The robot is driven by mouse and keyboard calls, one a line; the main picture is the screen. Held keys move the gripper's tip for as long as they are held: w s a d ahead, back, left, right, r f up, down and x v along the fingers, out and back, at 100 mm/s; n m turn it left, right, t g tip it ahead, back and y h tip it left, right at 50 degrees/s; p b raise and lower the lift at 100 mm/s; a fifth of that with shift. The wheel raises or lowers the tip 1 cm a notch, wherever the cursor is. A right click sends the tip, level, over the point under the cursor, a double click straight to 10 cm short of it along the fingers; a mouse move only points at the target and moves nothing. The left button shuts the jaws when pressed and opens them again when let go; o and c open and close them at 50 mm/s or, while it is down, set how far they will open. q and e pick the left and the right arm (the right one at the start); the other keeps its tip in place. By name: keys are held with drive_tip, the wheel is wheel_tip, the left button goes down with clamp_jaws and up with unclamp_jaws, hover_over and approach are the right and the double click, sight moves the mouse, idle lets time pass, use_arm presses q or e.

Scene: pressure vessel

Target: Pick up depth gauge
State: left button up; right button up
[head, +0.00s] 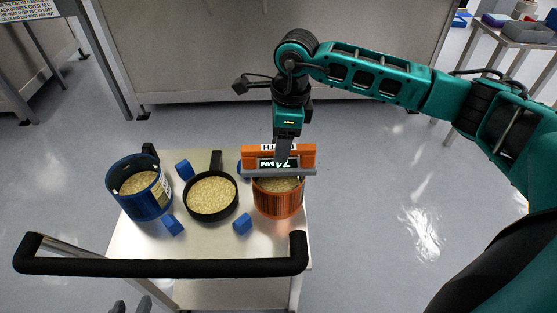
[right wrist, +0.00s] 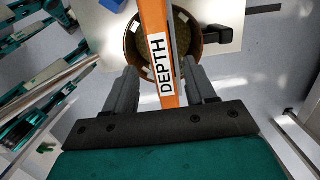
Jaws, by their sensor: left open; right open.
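The depth gauge (head: 303,155) is an orange block with a grey lower edge and a display reading 74 MM. It lies across the top of the orange pot (head: 278,204) at the right of the cart. In the right wrist view its orange bar (right wrist: 157,55), labelled DEPTH, runs between the fingers. My right gripper (head: 284,150) points down at the gauge, open, with one finger on each side of it and gaps visible. My left gripper (head: 131,306) shows only as grey fingertips at the bottom edge, open and away from the gauge.
A blue pot (head: 155,203) and a black pan (head: 210,207), both filled with grain, stand left of the orange pot. Several blue blocks (head: 242,224) lie around them on the cart. A black handle bar (head: 170,266) crosses the front. Open floor lies right of the cart.

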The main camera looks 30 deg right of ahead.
drive_tip(key=f, duration=0.4)
drive_tip(key=shift+w+a+f, duration=0.25)
drive_tip(key=shift+w+a, duration=0.05)
drive_tip(key=shift+w, duration=0.05)
drive_tip(key=shift+r, duration=0.1)
clamp_jaws()
